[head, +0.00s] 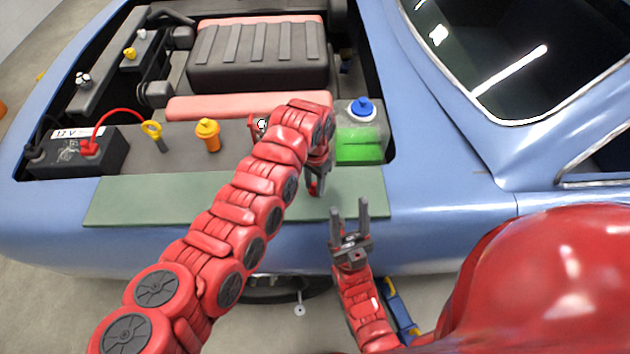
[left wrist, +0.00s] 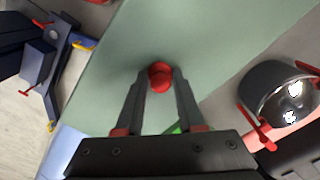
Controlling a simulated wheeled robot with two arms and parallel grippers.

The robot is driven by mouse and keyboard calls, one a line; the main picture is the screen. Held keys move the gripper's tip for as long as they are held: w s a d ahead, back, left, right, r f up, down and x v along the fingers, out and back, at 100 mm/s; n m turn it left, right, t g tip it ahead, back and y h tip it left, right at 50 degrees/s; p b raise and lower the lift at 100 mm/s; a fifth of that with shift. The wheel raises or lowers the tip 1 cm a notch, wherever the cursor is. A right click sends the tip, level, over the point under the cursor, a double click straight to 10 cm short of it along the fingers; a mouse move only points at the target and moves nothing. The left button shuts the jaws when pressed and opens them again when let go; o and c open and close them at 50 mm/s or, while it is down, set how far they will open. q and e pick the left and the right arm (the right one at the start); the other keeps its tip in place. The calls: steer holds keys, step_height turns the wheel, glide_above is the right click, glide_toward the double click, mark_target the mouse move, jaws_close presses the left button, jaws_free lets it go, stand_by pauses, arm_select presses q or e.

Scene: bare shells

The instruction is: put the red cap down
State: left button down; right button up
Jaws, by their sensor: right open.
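The red cap (left wrist: 160,76) sits between the fingertips of my left gripper (left wrist: 159,80) in the left wrist view, with both fingers against it. Below it is the green mat (left wrist: 220,30). Whether the cap touches the mat is unclear. My right gripper (head: 350,225) is open and empty, in front of the mat's right end.
A washer bottle (head: 360,140) with a blue cap and green fluid stands behind the mat's right end. A yellow-capped filler (head: 207,134), a yellow dipstick ring (head: 152,130) and a battery (head: 80,150) lie further left. The mat's left part is bare.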

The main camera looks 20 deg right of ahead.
mark_target(314, 185)
arm_select(q)
steer(key=c, duration=0.8)
jaws_free()
steer(key=shift+w, duration=0.1)
steer(key=shift+c, duration=0.2)
steer(key=o, duration=0.3)
steer(key=shift+a+r, duration=0.1)
steer(key=shift+r, duration=0.15)
step_height(314, 185, up, 7)
steer(key=b, duration=0.4)
steer(key=shift+r, duration=2.35)
